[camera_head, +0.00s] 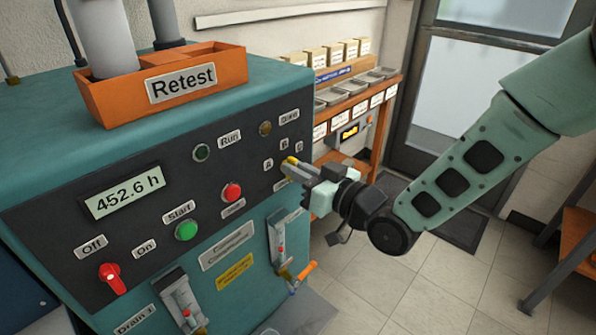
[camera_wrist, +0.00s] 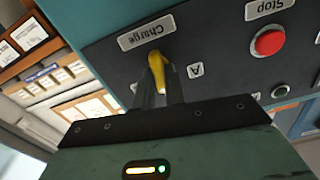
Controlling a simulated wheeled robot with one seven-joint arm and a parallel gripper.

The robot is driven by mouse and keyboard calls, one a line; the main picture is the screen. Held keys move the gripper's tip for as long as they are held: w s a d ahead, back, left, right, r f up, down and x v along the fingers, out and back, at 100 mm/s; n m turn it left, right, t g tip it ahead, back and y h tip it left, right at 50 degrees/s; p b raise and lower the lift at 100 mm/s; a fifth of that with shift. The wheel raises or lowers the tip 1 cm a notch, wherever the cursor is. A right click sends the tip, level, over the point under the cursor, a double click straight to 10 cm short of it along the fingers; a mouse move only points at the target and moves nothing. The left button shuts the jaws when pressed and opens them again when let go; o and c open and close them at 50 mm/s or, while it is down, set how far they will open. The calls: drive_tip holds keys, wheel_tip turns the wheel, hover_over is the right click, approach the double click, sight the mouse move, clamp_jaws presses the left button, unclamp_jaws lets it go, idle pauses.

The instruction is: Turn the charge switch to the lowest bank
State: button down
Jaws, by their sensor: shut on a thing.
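The charge switch is a yellow knob (camera_head: 291,160) on the right part of the dark panel. The small labels A (camera_head: 268,164), B (camera_head: 284,146) and C (camera_head: 299,146) sit around it. My gripper (camera_head: 288,169) is at the panel with its fingers shut on the knob. The wrist view is upside down and shows the yellow knob (camera_wrist: 156,66) between my fingers (camera_wrist: 162,88), beside the Charge label (camera_wrist: 155,31) and the A label (camera_wrist: 196,69). My fingers hide part of the knob, and I cannot tell which letter it points to.
The red stop button (camera_head: 231,192), green start button (camera_head: 187,230) and red off/on switch (camera_head: 112,277) are on the same panel. A shelf (camera_head: 388,93) with boxes stands behind. Tiled floor is open at the right.

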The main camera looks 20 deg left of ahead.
drive_tip(key=m, duration=1)
drive_tip(key=shift+w+d+f+b, duration=0.1)
drive_tip(key=shift+w+f+b, duration=0.1)
drive_tip(key=shift+b, duration=0.15)
drive_tip(key=shift+m, duration=0.3)
drive_tip(key=c, duration=1.5)
unclamp_jaws()
drive_tip(key=shift+o, duration=0.2)
drive_tip(key=b+v, duration=0.1)
drive_tip(key=v, duration=1.6)
drive_tip(key=shift+d, duration=0.2)
